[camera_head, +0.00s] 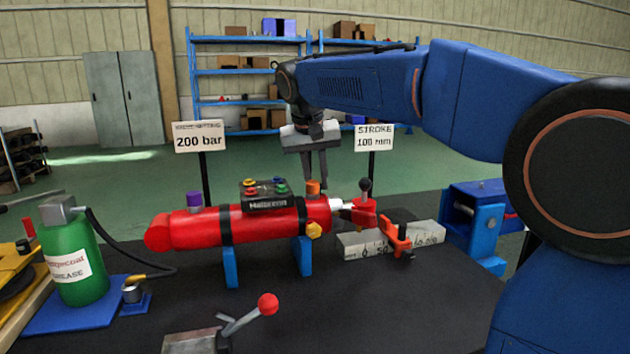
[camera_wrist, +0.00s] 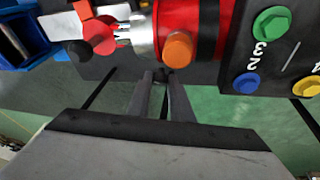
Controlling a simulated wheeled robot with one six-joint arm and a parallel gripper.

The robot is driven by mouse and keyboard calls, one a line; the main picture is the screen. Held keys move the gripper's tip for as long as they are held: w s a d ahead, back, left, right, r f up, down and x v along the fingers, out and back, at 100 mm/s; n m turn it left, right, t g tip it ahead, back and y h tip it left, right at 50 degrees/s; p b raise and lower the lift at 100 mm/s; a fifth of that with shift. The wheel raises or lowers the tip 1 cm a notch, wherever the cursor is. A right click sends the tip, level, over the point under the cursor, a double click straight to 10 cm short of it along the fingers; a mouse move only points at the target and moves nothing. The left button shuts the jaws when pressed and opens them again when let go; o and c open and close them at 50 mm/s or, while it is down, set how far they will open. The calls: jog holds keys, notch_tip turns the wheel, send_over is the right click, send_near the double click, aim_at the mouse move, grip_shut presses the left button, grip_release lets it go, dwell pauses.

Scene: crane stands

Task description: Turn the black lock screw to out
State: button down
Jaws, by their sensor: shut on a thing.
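A red hydraulic cylinder (camera_head: 264,230) lies on blue supports, with an orange cap (camera_head: 313,187) near its right end. My gripper (camera_head: 317,183) points down at the far side of this cylinder, by the orange cap. In the wrist view its two narrow fingers (camera_wrist: 165,80) come together beside the cylinder, close to the orange cap (camera_wrist: 177,47). They are shut on a small dark piece at the cylinder's side, which I take as the black lock screw (camera_wrist: 164,73). It is mostly hidden by the fingers, so its turn position cannot be told.
A black-knobbed red fitting (camera_head: 365,190) and a scale block (camera_head: 425,232) stand to the right. A black panel with coloured buttons (camera_head: 266,203) tops the cylinder. A green grease can (camera_head: 74,260) and a red-balled lever (camera_head: 267,305) stand nearer. Signs (camera_head: 200,137) rise behind.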

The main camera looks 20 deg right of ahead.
jog(key=n+y, duration=0.1)
jog(key=d+n+y, duration=0.1)
jog(key=n+y, duration=0.1)
jog(key=shift+n, duration=0.3)
jog(key=n+y, duration=0.3)
jog(key=shift+w+d, duration=0.1)
jog(key=shift+d, duration=0.1)
jog(key=shift+w+d+f+n+g+y, duration=0.1)
jog(key=shift+n+g+y, duration=0.55)
jog(key=shift+n, duration=0.4)
jog(key=shift+w+d+f+n+g+y, duration=0.15)
jog(key=shift+n+g+y, duration=0.4)
jog(key=shift+n+y, duration=0.35)
jog(key=shift+w+d+n+g+y, duration=0.1)
jog(key=shift+n+g+y, duration=0.5)
jog(key=shift+n, duration=0.55)
jog(key=c, duration=1.6)
grip_release()
jog(key=shift+r, duration=0.1)
notch_tip(320, 180, up, 10)
jog(key=shift+f, duration=0.1)
